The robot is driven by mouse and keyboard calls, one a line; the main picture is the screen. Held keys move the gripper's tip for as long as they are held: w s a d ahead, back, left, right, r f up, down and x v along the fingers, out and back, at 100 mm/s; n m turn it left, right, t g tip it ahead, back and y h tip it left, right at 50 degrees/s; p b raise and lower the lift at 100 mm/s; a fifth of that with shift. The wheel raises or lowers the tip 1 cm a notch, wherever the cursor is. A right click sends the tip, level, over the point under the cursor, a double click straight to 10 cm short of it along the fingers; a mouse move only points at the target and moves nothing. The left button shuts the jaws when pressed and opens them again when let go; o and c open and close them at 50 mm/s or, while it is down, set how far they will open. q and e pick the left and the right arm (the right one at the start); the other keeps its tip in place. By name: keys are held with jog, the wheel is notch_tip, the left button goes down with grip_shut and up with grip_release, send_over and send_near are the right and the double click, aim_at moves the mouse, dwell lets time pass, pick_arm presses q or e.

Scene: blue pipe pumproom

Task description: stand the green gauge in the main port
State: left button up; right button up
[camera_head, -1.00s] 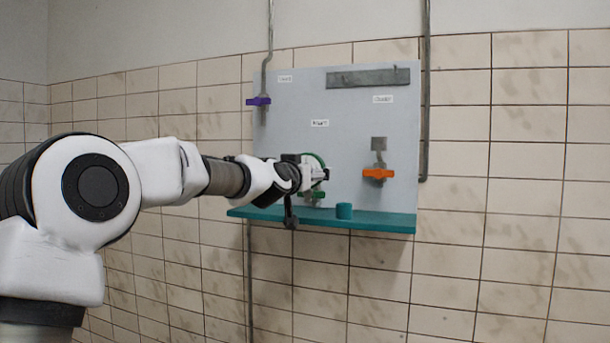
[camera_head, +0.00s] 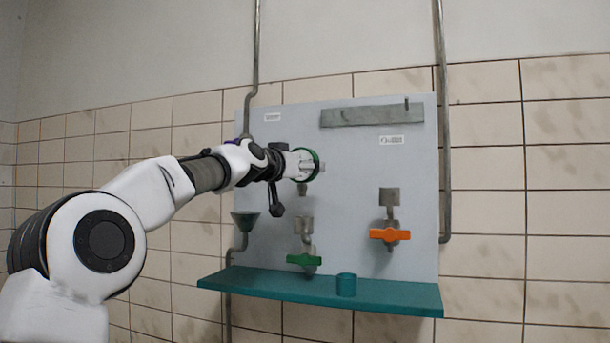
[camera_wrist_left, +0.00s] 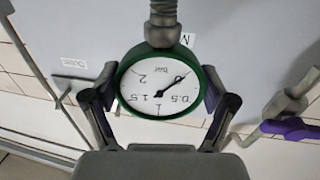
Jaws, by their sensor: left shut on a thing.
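My left gripper (camera_head: 306,165) is shut on the green gauge (camera_head: 317,158), in front of the board's upper middle. In the left wrist view the gauge (camera_wrist_left: 158,84) sits between the two fingers, its white dial facing the camera and upside down in the picture. In the head view its grey stem (camera_head: 302,189) points down. Below, apart from the stem, is a grey port (camera_head: 303,227) above a green valve handle (camera_head: 304,260). It looks like the main port; its label is mostly hidden behind the gauge, with an "M" (camera_wrist_left: 188,40) showing. My right gripper is not in view.
To the right is another port (camera_head: 389,197) above an orange handle (camera_head: 389,234). A teal shelf (camera_head: 400,296) carries a small teal cup (camera_head: 346,285). A purple handle (camera_wrist_left: 290,128) shows in the wrist view.

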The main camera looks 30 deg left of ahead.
aim_at(300, 191)
pick_arm(q)
jog(key=shift+d+f, duration=0.1)
jog(key=shift+f, duration=0.3)
jog(key=w+f, duration=0.1)
jog(key=w+a+f, duration=0.1)
jog(key=f, duration=0.1)
jog(key=shift+w+a, duration=0.25)
jog(key=shift+w, duration=0.15)
jog(key=shift+f, duration=0.2)
jog(key=shift+s+d+f, duration=0.15)
jog(key=shift+s+d, duration=0.1)
jog(key=shift+s, duration=0.2)
jog(key=shift+s+d+f, duration=0.15)
jog(key=shift+s+d, duration=0.05)
jog(key=shift+s, duration=0.25)
jog(key=shift+w+f+b, duration=0.1)
jog(key=shift+f+b, duration=0.25)
jog(key=shift+b, duration=0.05)
jog(key=shift+w+a+f+b, duration=0.15)
jog(key=shift+w+f+b, duration=0.1)
jog(key=shift+f+b, duration=0.2)
jog(key=shift+w+a+f+b, duration=0.1)
jog(key=shift+w+f+b, duration=0.15)
jog(key=shift+f, duration=0.25)
jog(key=shift+s, duration=0.25)
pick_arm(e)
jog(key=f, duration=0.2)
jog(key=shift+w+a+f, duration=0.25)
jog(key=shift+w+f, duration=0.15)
